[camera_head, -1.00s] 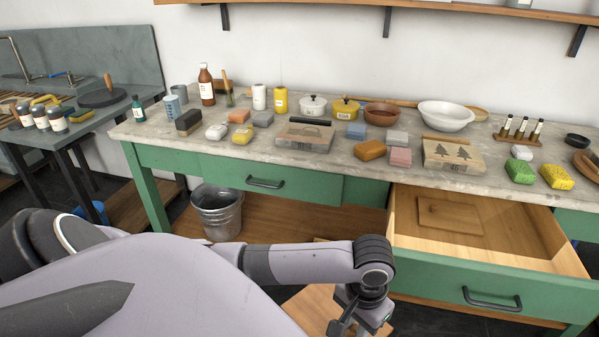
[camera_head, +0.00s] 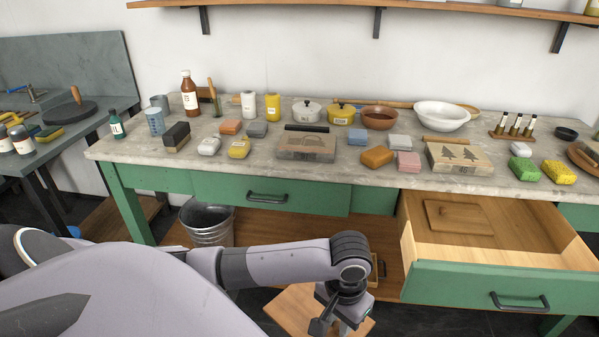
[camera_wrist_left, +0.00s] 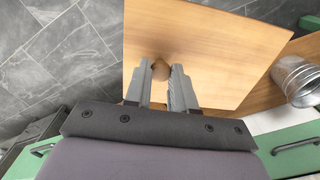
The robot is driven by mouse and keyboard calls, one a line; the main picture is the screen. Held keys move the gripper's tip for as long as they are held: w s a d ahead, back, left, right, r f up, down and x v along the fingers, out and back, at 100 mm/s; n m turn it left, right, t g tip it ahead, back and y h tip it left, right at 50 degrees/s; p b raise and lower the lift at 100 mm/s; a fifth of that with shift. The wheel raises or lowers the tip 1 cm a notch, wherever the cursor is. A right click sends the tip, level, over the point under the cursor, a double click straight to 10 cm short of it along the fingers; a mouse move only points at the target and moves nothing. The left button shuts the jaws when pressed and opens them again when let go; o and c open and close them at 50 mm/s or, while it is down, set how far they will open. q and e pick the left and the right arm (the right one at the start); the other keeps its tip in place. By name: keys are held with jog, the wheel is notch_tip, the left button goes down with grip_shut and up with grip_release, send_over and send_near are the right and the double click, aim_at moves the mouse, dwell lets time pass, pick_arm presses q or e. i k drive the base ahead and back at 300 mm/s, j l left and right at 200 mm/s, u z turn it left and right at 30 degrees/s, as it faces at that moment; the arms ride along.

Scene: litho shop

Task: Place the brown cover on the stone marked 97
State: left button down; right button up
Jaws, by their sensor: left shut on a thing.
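The brown cover is a flat wooden board with a small knob. It hangs below the worktop in the head view (camera_head: 290,305) and fills much of the left wrist view (camera_wrist_left: 225,55). My left gripper (camera_head: 338,322) is shut on its knob; the fingers (camera_wrist_left: 160,78) show on both sides of the knob. Two grey stones lie on the worktop, one with a house-like drawing (camera_head: 306,148) and one with trees (camera_head: 460,160). Their number marks are too small to read surely. My right gripper is out of view.
The green bench's right drawer (camera_head: 500,280) stands open with a wooden board (camera_head: 458,217) inside. A metal bucket (camera_head: 207,224) is under the bench. Bowls and bottles line the back.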

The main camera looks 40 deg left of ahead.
aim_at(308, 141)
jog(key=k+j, duration=0.1)
jog(key=j, duration=0.3)
jog(key=k+j+z, duration=0.1)
jog(key=j, duration=0.3)
jog(key=k+j, duration=0.1)
jog(key=j, duration=0.35)
jog(key=k+j, duration=0.1)
jog(key=j, duration=0.3)
jog(key=k+j+z, duration=0.1)
jog(key=j, duration=0.3)
jog(key=k+j, duration=0.1)
jog(key=j, duration=0.3)
jog(key=k+j, duration=0.15)
jog(key=j, duration=0.25)
jog(key=k+j+z, duration=0.1)
jog(key=j, duration=0.3)
